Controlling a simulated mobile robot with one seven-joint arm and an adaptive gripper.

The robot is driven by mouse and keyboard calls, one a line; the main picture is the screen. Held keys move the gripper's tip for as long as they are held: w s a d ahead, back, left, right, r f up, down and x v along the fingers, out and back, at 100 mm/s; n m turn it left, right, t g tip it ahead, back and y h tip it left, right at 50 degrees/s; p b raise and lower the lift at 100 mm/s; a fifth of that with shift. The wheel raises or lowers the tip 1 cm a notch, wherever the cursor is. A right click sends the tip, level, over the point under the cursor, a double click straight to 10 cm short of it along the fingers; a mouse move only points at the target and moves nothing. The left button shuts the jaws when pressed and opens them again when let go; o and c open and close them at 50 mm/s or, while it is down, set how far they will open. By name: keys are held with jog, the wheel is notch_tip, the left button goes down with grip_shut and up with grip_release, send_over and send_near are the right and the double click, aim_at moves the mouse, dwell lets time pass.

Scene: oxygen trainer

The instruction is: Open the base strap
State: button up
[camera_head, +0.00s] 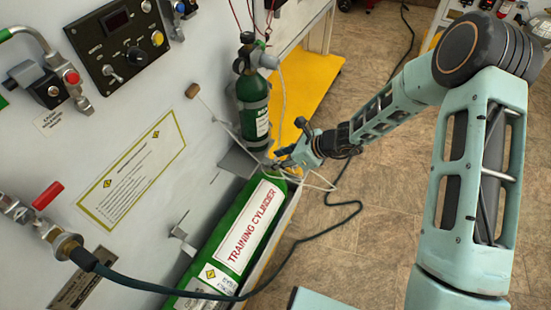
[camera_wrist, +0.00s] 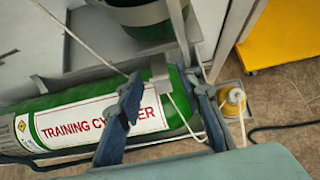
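The green training cylinder (camera_head: 235,245) lies tilted against the grey panel, its white label facing me; it also fills the left of the wrist view (camera_wrist: 60,122). A thin pale strap (camera_wrist: 178,112) crosses the cylinder's end, with a small grey buckle-like piece (camera_wrist: 159,80) at its upper end. I cannot tell for certain whether this is the base strap. My gripper (camera_head: 283,157) is at the cylinder's upper end. In the wrist view my gripper's two blue-grey fingers (camera_wrist: 163,84) stand apart, with the grey piece between them. Contact with it is unclear.
A smaller dark green cylinder (camera_head: 253,105) stands upright behind my gripper. A yellow platform (camera_head: 305,85) is behind it. A dark hose (camera_head: 300,236) runs across the training cylinder and floor. A red-handled valve (camera_head: 47,195) is on the panel. The tiled floor is open at right.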

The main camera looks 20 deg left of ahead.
jog(key=v, duration=1.1)
jog(key=shift+r, duration=0.1)
